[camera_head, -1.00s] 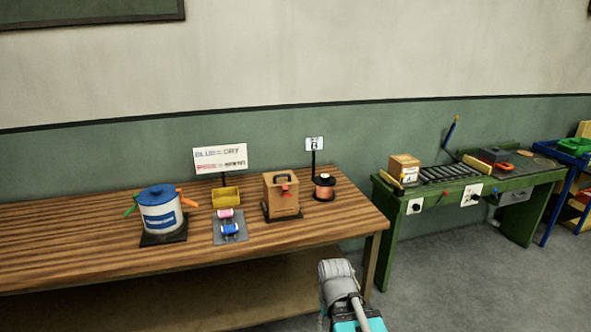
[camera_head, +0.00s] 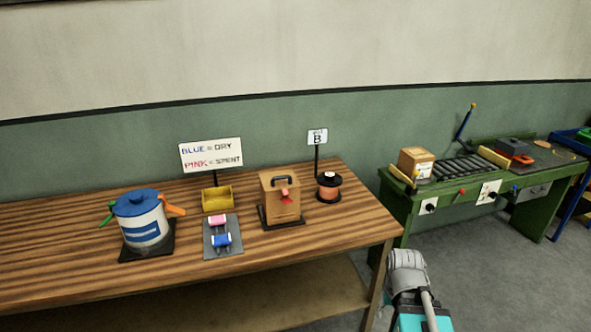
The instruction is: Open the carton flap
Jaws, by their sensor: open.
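A small brown carton (camera_head: 416,164) with a pale label on its front stands at the left end of the green bench (camera_head: 403,206), beside the rollers. It is too small in view to tell how its flap lies. On the wooden table (camera_head: 60,280) stands a brown box (camera_head: 280,202) with a black handle on top and a red piece on its front. A grey and teal part of my arm shows at the bottom right, in front of the table's right end. My gripper is out of view.
The wooden table also holds a blue-lidded pot (camera_head: 141,225), a yellow bin (camera_head: 217,197), pink and blue spools on a grey plate (camera_head: 222,254), and a copper spool (camera_head: 329,187). Black rollers (camera_head: 463,168) lie right of the carton. Bare floor (camera_head: 480,265) lies before the green bench.

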